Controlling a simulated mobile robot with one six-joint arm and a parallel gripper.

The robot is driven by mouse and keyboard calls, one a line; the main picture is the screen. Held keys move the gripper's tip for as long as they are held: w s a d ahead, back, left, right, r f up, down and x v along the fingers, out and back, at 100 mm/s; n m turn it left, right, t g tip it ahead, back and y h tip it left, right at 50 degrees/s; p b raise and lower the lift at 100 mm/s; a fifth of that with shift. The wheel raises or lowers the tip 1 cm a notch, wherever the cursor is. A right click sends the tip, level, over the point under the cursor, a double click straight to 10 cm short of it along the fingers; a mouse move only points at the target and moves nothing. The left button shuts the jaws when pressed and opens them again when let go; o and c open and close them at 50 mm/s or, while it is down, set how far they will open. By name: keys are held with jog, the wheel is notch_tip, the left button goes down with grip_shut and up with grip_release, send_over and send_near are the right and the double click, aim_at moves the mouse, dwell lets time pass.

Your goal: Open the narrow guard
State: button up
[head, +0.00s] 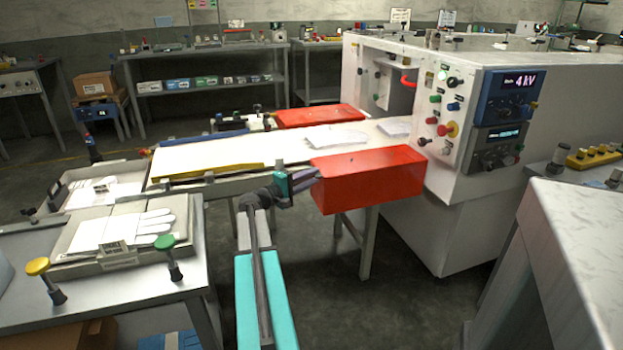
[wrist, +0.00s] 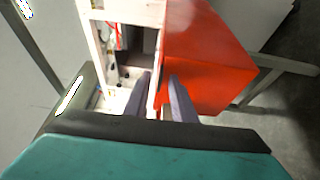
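Two red box-shaped guards sit along the white belt. The near red guard (head: 368,178) is large in the head view, beside the machine's front; the far red guard (head: 320,115) is across the belt. I cannot tell from size alone which is the narrow one. My gripper (head: 306,180) is at the near guard's left end. In the wrist view, the red guard (wrist: 208,60) lies just ahead and right of my gripper (wrist: 160,78). The fingers stand apart, with a pale edge showing between them; whether they touch it is unclear. The guard's handle is not clearly visible.
The white belt (head: 250,150) runs into the white machine (head: 400,100), which has knobs and a panel reading 4 kV. A table with a glove tray (head: 120,228) stands at left. A grey bench (head: 585,250) is at right. Open floor lies between.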

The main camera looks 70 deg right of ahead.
grip_shut()
dwell(1.4)
